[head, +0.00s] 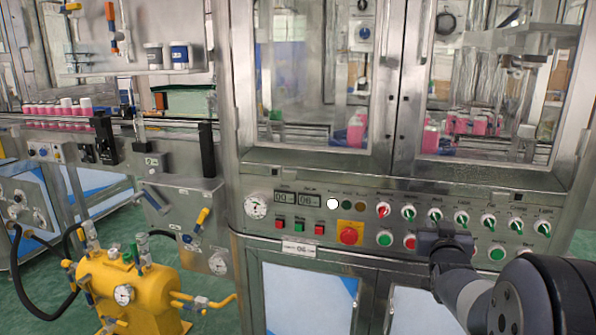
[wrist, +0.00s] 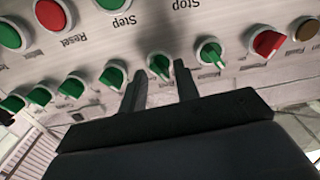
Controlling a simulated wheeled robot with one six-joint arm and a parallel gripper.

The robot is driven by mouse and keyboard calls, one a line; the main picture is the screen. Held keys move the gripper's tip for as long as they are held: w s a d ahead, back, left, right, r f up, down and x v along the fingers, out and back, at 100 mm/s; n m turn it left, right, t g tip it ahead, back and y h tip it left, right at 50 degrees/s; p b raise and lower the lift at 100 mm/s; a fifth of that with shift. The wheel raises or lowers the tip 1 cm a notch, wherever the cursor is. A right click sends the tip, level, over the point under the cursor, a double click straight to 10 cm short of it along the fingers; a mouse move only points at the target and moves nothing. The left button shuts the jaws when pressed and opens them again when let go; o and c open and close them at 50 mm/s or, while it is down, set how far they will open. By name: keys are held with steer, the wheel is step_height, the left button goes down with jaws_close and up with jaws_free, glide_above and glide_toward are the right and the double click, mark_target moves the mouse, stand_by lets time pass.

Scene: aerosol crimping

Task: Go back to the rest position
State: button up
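My gripper (wrist: 160,78) is in front of the control panel (head: 330,222), at the row of selector knobs. In the wrist view its two dark fingers stand apart, with a green knob (wrist: 160,65) seen between their tips. I cannot tell whether they touch it. In the head view my gripper (head: 445,240) is below the matching green knob (head: 435,214), and its fingertips are hard to make out. My arm reaches in from the lower right.
A red button on a yellow plate (head: 349,234) is left of my gripper. A green button (head: 497,253) is to its right. Glass doors (head: 312,75) are above the panel. A yellow tank (head: 125,290) stands at lower left. Pink-white cans (head: 60,108) line the conveyor.

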steer(key=m+p, duration=0.6)
steer(key=shift+r+p, duration=0.2)
steer(key=shift+p, duration=0.1)
steer(key=v, duration=0.7)
steer(key=shift+s+f+b, duration=0.15)
steer(key=shift+s+b, duration=0.05)
steer(key=shift+b, duration=0.15)
